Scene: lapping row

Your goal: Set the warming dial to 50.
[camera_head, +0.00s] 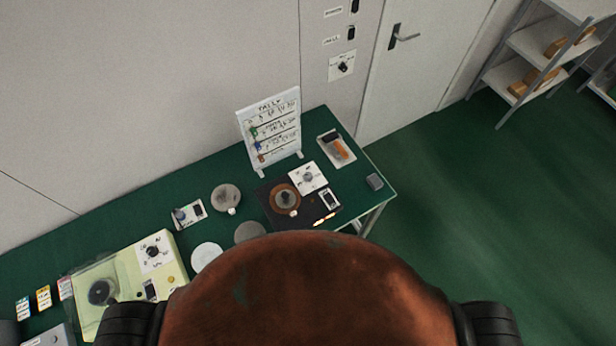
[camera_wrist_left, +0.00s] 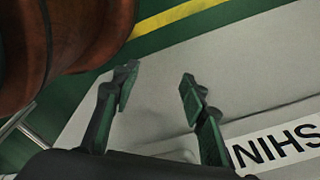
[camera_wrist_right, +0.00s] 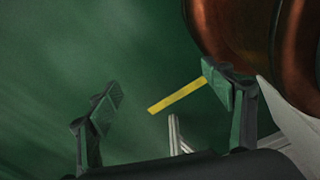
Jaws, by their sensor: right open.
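Other dials show on the cream machine (camera_head: 153,251) and on the wall (camera_head: 342,67). My left gripper (camera_wrist_left: 158,90) is open and empty over a pale surface with a lettered label. My right gripper (camera_wrist_right: 160,97) is open and empty above the green floor. Neither gripper shows in the head view.
Shelves (camera_head: 540,60) stand far right; floor between is clear.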

